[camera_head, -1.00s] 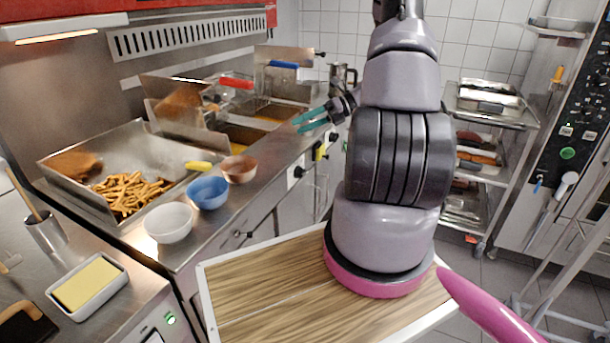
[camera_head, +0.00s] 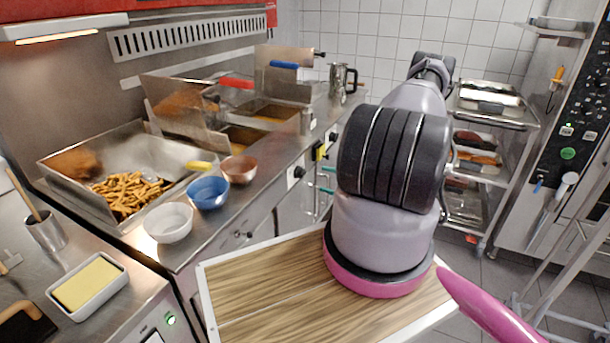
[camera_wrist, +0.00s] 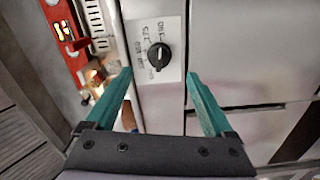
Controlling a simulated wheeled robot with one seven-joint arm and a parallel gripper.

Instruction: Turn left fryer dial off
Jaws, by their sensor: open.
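A black dial (camera_wrist: 159,55) on a white label plate faces me in the wrist view. It sits on a steel front panel, ahead of and roughly between my fingertips. My gripper (camera_wrist: 159,78) is open and empty, with teal fingers apart on either side of the dial's lower area and no visible contact. In the head view my gripper (camera_head: 326,180) shows as teal fingertips beside the fryer front, partly hidden by my arm. A black dial on a white plate (camera_head: 298,172) is to their left there. The fryer basins (camera_head: 245,137) are in the counter above.
A second dark dial (camera_head: 333,137) and a yellow item (camera_head: 320,151) are farther along the front. White (camera_head: 168,223), blue (camera_head: 208,193) and copper (camera_head: 239,169) bowls stand on the counter edge. A rack trolley (camera_head: 490,160) stands right of my arm.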

